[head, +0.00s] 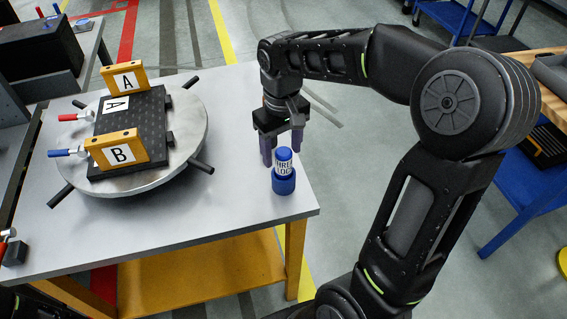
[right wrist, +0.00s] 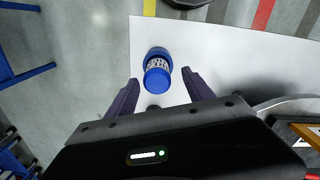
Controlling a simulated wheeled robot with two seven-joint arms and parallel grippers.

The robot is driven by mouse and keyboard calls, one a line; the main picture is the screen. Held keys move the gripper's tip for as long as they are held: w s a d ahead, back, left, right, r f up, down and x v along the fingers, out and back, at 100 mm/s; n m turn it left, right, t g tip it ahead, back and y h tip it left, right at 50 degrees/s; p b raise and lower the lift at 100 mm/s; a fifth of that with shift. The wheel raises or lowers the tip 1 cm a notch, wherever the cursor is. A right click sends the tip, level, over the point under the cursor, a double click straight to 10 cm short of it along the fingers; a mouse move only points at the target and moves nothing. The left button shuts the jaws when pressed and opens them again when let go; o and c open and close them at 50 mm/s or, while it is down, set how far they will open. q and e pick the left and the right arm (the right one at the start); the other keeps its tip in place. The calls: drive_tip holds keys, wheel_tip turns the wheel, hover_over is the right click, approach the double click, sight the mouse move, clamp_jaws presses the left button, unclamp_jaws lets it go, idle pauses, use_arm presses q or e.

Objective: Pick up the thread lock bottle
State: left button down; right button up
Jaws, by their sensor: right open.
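The thread lock bottle (head: 284,172) is blue with a white lettered label and stands upright in a blue ring-shaped base near the right corner of the grey table (head: 230,215). It also shows in the right wrist view (right wrist: 157,72), seen from above, ahead of and between the fingers. My right gripper (head: 282,154) points down just behind the bottle in the head view, its fingers apart and empty. In the right wrist view the right gripper (right wrist: 163,92) shows open, with no finger touching the bottle. My left gripper is not in view.
A round turntable (head: 195,150) with handles holds a black plate (head: 140,125) and orange blocks marked A (head: 124,78) and B (head: 117,149), left of the bottle. Red- and blue-handled clamps sit beside it. A blue cart (head: 520,190) stands at right. The tabletop around the bottle is clear.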

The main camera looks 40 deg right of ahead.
sight(283, 164)
drive_tip(key=shift+d+f+p, duration=0.2)
drive_tip(key=shift+f+p, duration=0.45)
drive_tip(key=shift+f, duration=1.95)
drive_tip(key=shift+c, duration=0.3)
clamp_jaws()
